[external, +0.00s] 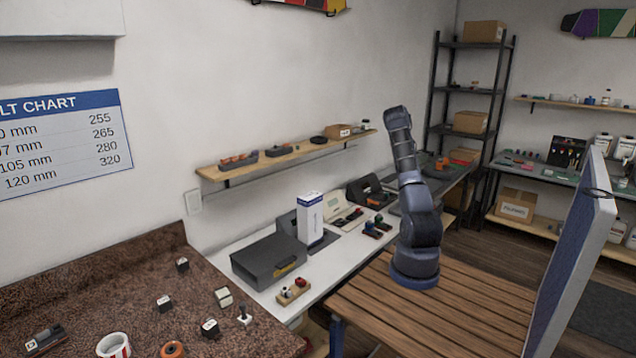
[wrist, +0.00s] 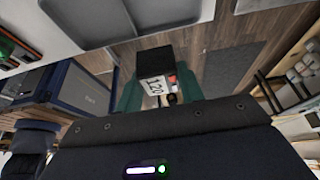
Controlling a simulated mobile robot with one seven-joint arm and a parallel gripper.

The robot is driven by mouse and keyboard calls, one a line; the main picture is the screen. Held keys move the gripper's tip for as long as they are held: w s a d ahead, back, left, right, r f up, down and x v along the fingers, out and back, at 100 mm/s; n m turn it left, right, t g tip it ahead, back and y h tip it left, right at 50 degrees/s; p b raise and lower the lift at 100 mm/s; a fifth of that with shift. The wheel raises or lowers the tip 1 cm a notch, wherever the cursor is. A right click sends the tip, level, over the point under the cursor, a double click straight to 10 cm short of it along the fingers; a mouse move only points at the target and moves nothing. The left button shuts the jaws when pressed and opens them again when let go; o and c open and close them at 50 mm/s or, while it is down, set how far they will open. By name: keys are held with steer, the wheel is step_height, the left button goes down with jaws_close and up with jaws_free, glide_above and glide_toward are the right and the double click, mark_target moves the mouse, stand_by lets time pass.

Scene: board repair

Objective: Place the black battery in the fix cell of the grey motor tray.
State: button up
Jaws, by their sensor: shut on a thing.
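In the wrist view my gripper (wrist: 158,92) has its two teal fingers closed on the sides of a black battery (wrist: 154,63). The battery is a black block with a white label reading 120, with a small red part and a dark plug at its right. A grey tray (wrist: 112,32) with shallow compartments lies beyond the battery at the top edge, partly cut off; which cell is the fix cell cannot be told. The battery appears apart from the tray. In the external view my arm rises over the slatted wooden bench, and its gripper cannot be made out.
In the external view a white bench (external: 325,262) carries a dark grey case (external: 268,262), a white box (external: 310,218) and small parts. A brown speckled counter (external: 120,300) holds several small items. A blue panel (external: 572,260) stands at the right. The slatted bench (external: 430,315) is clear in front.

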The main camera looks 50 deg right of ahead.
step_height(320, 180, down, 17)
steer(key=shift+r, duration=0.1)
stand_by(0.5)
steer(key=o, duration=1)
steer(key=shift+o, duration=0.2)
